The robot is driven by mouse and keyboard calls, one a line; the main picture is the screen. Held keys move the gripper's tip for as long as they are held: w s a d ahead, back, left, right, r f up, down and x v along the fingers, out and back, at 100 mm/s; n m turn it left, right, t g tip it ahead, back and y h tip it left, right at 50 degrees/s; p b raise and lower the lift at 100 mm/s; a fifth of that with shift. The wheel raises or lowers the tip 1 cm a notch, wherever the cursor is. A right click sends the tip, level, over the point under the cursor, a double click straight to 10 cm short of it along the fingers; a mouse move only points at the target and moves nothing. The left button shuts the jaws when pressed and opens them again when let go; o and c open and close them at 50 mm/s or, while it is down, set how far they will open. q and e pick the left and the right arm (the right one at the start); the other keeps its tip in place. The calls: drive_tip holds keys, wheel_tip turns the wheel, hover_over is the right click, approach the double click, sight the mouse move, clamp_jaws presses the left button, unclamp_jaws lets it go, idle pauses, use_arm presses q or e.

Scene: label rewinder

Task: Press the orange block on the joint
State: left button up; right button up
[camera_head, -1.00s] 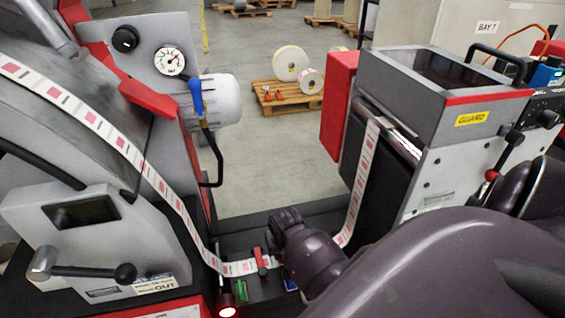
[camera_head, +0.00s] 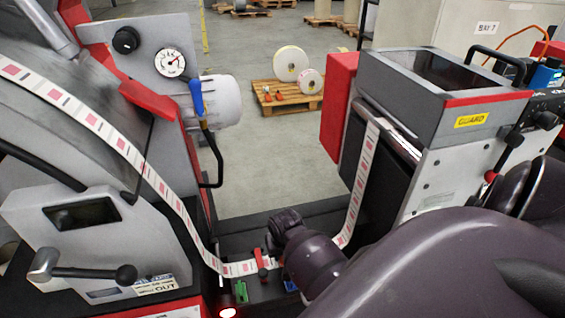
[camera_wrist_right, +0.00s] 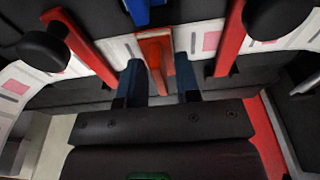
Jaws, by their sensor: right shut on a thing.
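The orange block (camera_wrist_right: 154,47) lies on the label web at the splice table in the right wrist view, with its grip part standing up between my fingers. My right gripper (camera_wrist_right: 159,82) is shut on it. The joint under the block is hidden. The label web (camera_wrist_right: 118,48) runs out from both sides of the block. In the head view the web (camera_head: 238,268) crosses the table, and my right wrist and forearm hide the block and fingers. My left gripper is not in view.
Two red clamp bars (camera_wrist_right: 82,50) (camera_wrist_right: 229,40) with black knobs flank the block closely. A green piece (camera_head: 241,291) and a blue piece (camera_head: 290,285) sit at the table's front. The guard housing (camera_head: 440,90) stands right, the grey rewinder machine (camera_head: 60,190) left.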

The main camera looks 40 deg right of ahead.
drive_tip(key=shift+f, duration=0.45)
idle(1.2)
drive_tip(key=shift+r, duration=0.15)
drive_tip(key=shift+r, duration=2.35)
drive_tip(key=shift+r, duration=0.1)
drive_tip(key=shift+r, duration=1.45)
drive_tip(key=shift+d, duration=0.1)
